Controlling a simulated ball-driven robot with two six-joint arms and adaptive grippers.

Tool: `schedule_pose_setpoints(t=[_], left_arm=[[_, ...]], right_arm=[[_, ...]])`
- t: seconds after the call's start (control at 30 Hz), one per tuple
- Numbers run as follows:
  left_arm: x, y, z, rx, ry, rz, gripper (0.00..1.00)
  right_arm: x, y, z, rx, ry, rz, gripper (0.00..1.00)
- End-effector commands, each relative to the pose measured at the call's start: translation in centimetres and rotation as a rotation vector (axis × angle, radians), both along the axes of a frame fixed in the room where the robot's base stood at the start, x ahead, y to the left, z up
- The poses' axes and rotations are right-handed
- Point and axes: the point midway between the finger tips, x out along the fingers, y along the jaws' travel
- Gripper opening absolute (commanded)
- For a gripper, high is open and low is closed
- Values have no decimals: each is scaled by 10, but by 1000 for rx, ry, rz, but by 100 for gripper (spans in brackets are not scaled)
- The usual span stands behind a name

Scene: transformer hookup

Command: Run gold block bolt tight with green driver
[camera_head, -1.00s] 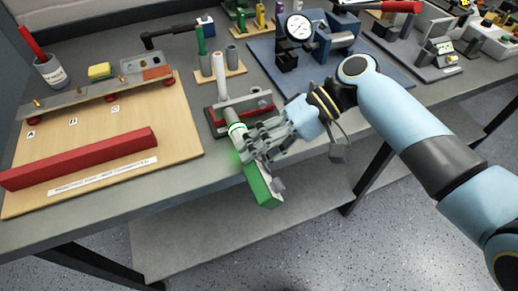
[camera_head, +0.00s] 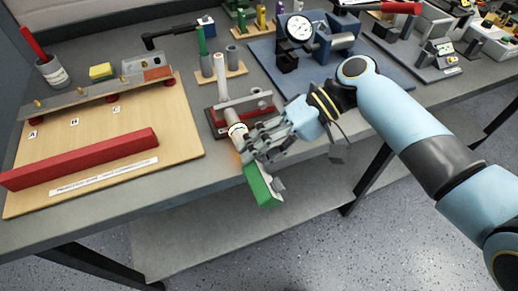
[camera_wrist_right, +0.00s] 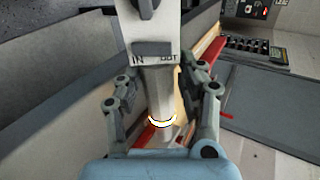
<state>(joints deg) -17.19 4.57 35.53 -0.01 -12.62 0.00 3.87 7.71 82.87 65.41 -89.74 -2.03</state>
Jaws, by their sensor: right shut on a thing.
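My right gripper (camera_head: 262,138) is shut around the body of the green driver, whose green end block (camera_head: 262,186) points toward the bench's front edge. The driver's pale body has a ring light, now glowing orange. Its front end reaches over a dark red and grey cradle (camera_head: 243,108). In the right wrist view the driver's body (camera_wrist_right: 152,32) bears IN and OUT labels, with the lit ring (camera_wrist_right: 162,122) between my fingers. Small gold bolts (camera_head: 75,93) stand along a grey bar on the wooden board, well left of the driver. I cannot tell which is the gold block bolt. My left gripper is out of view.
The wooden board (camera_head: 180,133) carries a long red bar (camera_head: 85,157). A yellow block (camera_head: 101,71) and a cup (camera_head: 52,71) stand behind it. A dial gauge fixture (camera_head: 300,28) is at the back right. The bench's front edge runs below the gripper.

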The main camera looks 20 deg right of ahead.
Motion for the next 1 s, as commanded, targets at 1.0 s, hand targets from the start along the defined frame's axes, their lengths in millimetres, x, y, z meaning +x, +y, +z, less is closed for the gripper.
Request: schedule_pose_setpoints(t=[1.0], left_arm=[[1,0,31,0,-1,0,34]], right_arm=[[-44,-1,2,2,-2,0,0]])
